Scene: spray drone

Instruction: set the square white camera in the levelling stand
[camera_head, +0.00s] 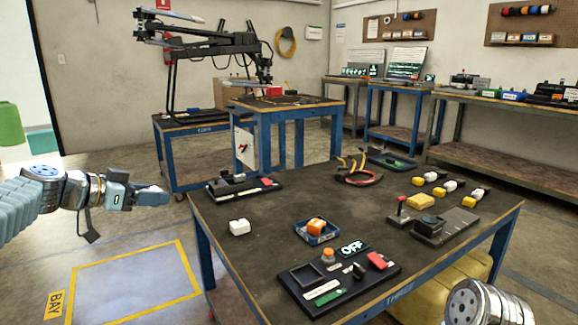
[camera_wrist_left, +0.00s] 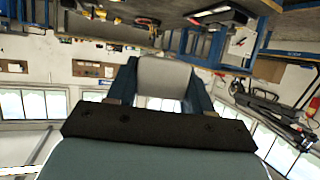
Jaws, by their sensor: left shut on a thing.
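My left gripper (camera_head: 152,196) is off the table's left edge, above the floor. In the left wrist view its blue fingers (camera_wrist_left: 164,88) are shut on a pale, squarish block (camera_wrist_left: 164,76), which looks like the square white camera; in the head view the fingers hide it. A smaller white block (camera_head: 239,228) lies on the table's left part. I cannot tell for sure which fixture is the levelling stand: a dark base with a black block (camera_head: 428,229) is at the right, and a panel with a square black frame (camera_head: 306,274) is at the front. My right gripper is out of view.
A drone (camera_head: 200,45) stands behind. My right arm is at the bottom right.

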